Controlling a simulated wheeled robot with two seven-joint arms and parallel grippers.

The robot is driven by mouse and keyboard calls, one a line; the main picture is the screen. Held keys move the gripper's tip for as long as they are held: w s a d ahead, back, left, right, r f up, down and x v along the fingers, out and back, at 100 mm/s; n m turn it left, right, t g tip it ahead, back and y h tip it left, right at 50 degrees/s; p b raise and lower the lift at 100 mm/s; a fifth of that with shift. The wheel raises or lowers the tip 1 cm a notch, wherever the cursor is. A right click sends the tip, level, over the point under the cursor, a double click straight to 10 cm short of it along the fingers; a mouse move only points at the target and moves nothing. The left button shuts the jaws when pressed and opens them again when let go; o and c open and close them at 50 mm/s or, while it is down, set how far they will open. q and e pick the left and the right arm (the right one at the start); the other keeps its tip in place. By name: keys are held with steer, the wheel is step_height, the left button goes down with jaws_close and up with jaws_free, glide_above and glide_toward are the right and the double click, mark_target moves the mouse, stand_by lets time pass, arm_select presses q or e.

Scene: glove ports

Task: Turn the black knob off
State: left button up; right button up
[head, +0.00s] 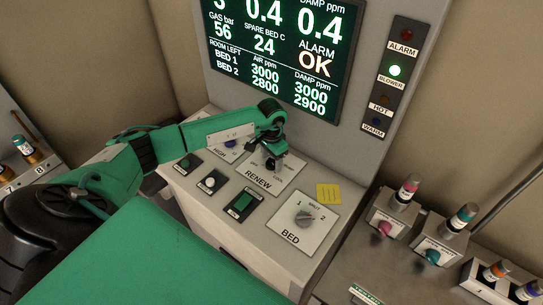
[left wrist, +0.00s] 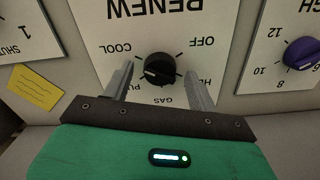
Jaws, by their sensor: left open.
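The black knob (left wrist: 160,69) sits on the white RENEW plate (left wrist: 112,35), which shows upside down in the left wrist view. Labels OFF, COOL and GAS stand around it, with others partly covered. A pale mark shows on the knob, but I cannot tell for sure which label it points to. My left gripper (left wrist: 158,74) is open, with one finger on each side of the knob and visible gaps between. In the head view my left gripper (head: 277,157) is over the RENEW plate (head: 258,181) and mostly hides the knob. My right gripper is not in view.
The BED selector (head: 305,217) and a yellow note (head: 328,194) are to the right on the panel. A purple knob (left wrist: 300,53) is beside the RENEW plate. The display (head: 285,60) rises behind.

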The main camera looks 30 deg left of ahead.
arm_select(q)
steer(key=shift+f, duration=0.3)
